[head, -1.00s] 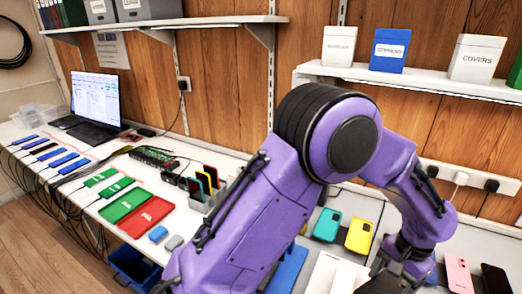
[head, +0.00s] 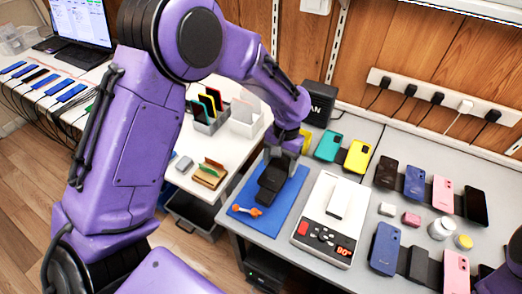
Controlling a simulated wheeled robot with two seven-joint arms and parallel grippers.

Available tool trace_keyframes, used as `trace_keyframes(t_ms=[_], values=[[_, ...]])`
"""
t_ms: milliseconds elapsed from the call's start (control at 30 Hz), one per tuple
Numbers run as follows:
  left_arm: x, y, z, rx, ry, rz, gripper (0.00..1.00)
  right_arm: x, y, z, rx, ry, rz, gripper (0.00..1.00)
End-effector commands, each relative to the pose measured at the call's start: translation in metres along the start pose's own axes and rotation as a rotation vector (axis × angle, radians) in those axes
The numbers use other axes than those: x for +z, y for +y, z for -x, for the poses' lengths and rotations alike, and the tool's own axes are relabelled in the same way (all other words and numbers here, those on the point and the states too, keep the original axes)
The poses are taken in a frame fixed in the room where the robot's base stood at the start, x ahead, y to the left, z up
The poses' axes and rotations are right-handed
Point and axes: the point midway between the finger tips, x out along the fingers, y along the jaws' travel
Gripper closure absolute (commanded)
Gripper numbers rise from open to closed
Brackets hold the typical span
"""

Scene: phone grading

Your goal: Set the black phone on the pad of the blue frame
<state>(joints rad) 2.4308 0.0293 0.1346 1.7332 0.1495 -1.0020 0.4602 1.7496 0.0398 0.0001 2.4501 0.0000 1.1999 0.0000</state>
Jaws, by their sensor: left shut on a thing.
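My left gripper (head: 279,158) comes down from the purple arm over the blue mat (head: 291,208) and is shut on a dark, flat thing that looks like the black phone (head: 269,186). The phone is at or just above the mat; the dark fingers and the phone are hard to tell apart, and contact with the mat is unclear. An orange tool (head: 247,211) lies on the mat's front left. I cannot clearly make out a separate blue frame or its pad. My right gripper's fingers do not show.
A white device with a red "90" display (head: 325,251) stands right of the mat. Several phones, including a pink one (head: 443,195) and a blue one (head: 385,248), lie further right. Teal (head: 328,146) and yellow (head: 358,157) cases lie behind. A card rack (head: 208,119) stands left.

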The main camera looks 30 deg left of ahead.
Motion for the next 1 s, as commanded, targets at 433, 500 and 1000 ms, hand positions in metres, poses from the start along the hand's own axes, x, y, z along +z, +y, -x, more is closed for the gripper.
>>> trace_keyframes(t_ms=[433, 500, 1000], values=[[0.004, -0.026, -0.018, 0.002, 0.000, 0.040, 0.66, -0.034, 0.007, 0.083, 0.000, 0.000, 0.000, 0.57], [0.003, -0.027, -0.023, 0.002, 0.000, 0.040, 0.66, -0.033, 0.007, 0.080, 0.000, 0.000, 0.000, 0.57], [-0.004, -0.027, -0.074, 0.002, 0.001, 0.040, 0.66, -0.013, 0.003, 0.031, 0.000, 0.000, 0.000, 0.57]])
